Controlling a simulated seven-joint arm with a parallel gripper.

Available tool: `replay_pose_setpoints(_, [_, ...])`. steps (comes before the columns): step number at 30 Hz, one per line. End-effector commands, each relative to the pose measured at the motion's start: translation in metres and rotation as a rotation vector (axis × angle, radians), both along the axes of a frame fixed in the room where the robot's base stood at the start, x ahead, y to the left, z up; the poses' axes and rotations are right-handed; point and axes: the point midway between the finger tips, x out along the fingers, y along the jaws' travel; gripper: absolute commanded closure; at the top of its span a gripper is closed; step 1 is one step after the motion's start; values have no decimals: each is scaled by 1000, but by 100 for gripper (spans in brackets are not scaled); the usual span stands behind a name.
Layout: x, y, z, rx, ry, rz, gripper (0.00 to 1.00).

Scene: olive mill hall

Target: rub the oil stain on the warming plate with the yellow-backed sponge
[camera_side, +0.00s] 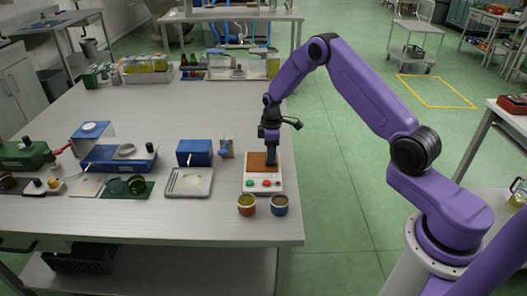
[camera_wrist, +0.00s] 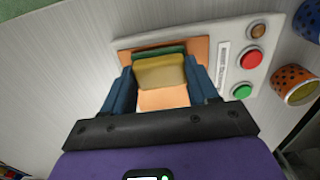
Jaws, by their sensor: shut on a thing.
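The warming plate has a white housing (camera_side: 276,186) and a copper-orange top (camera_side: 257,160), near the right edge of the bench in the side view. Its copper surface (camera_wrist: 163,99) also shows in the wrist view. My gripper (camera_side: 271,160) points down over that top. In the wrist view its blue fingers (camera_wrist: 160,68) are shut on the sponge (camera_wrist: 160,74), with a yellow back and a green layer along its far edge. The sponge is at the copper surface; I cannot tell whether it touches. I cannot make out the oil stain; the sponge and fingers hide part of the surface.
Red (camera_side: 266,184) and green buttons sit on the housing's front. Two cups, one orange (camera_side: 246,205) and one blue (camera_side: 279,205), stand just in front. A blue box (camera_side: 194,153) and a metal tray (camera_side: 189,182) lie to the left. The bench edge is close on the right.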

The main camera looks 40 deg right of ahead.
Motion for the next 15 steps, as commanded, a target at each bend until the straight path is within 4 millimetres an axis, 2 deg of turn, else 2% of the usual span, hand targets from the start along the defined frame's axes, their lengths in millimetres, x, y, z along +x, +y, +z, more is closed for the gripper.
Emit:
replay_pose_setpoints(3, [-9, -8, 0, 0, 1, -2, 70])
replay_pose_setpoints(15, [20, 21, -1, 0, 0, 2, 70])
